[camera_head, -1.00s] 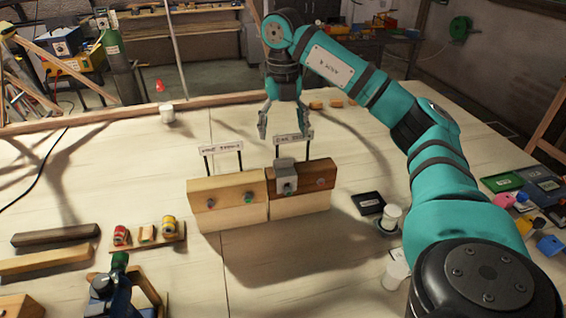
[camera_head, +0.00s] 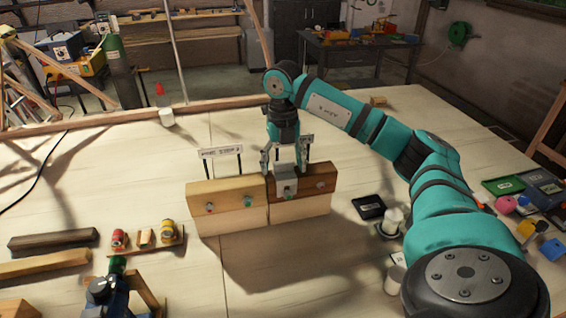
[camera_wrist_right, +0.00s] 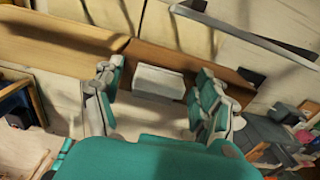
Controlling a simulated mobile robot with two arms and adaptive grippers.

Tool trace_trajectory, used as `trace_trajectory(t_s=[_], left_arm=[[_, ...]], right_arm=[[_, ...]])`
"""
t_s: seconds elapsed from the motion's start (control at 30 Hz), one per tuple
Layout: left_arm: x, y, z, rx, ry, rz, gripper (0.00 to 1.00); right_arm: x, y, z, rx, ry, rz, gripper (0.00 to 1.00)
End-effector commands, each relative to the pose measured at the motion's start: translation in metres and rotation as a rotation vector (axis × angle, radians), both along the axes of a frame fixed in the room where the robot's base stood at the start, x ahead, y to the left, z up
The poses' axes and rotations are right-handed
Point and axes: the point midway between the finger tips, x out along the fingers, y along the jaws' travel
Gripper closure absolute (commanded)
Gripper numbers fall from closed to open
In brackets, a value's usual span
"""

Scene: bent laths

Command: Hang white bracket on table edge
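A pale grey-white bracket (camera_head: 287,183) hangs over the top edge of the right-hand wooden block, against its front face. Its top also shows in the right wrist view (camera_wrist_right: 158,82). My right gripper (camera_head: 283,168) points down at it from above. In the right wrist view its fingers (camera_wrist_right: 158,95) stand apart, one on each side of the bracket, and a narrow gap seems to show. Contact cannot be told for sure. The wooden block (camera_head: 318,202) stands upright on the pale table (camera_head: 300,265).
A second wooden block (camera_head: 229,204) with red and green knobs adjoins on the left. Sign plates on posts (camera_head: 221,153) stand behind the blocks. A black tray (camera_head: 369,207) and a white cup (camera_head: 393,220) lie to the right. Wooden bars (camera_head: 54,238) and small rolls lie left.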

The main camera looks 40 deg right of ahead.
Motion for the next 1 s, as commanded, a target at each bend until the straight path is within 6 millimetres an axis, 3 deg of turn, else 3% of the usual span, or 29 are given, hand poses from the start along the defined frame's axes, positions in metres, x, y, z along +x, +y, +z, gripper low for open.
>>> trace_trajectory(t_s=[0.07,0.4,1.0], left_arm=[[-0.0005,0.0,0.0,0.0,0.001,0.0,0.24],[-0.0008,0.0002,-0.0001,0.0,0.001,0.0,0.24],[-0.0006,0.0015,0.0081,0.002,0.001,0.0,0.24]], right_arm=[[0.0,-0.0001,0.0001,0.0,0.0,0.0,0.4],[-0.0001,0.0,-0.0001,0.0,0.001,0.0,0.85],[-0.0027,0.0014,0.0069,0.001,0.0,-0.001,0.86]])
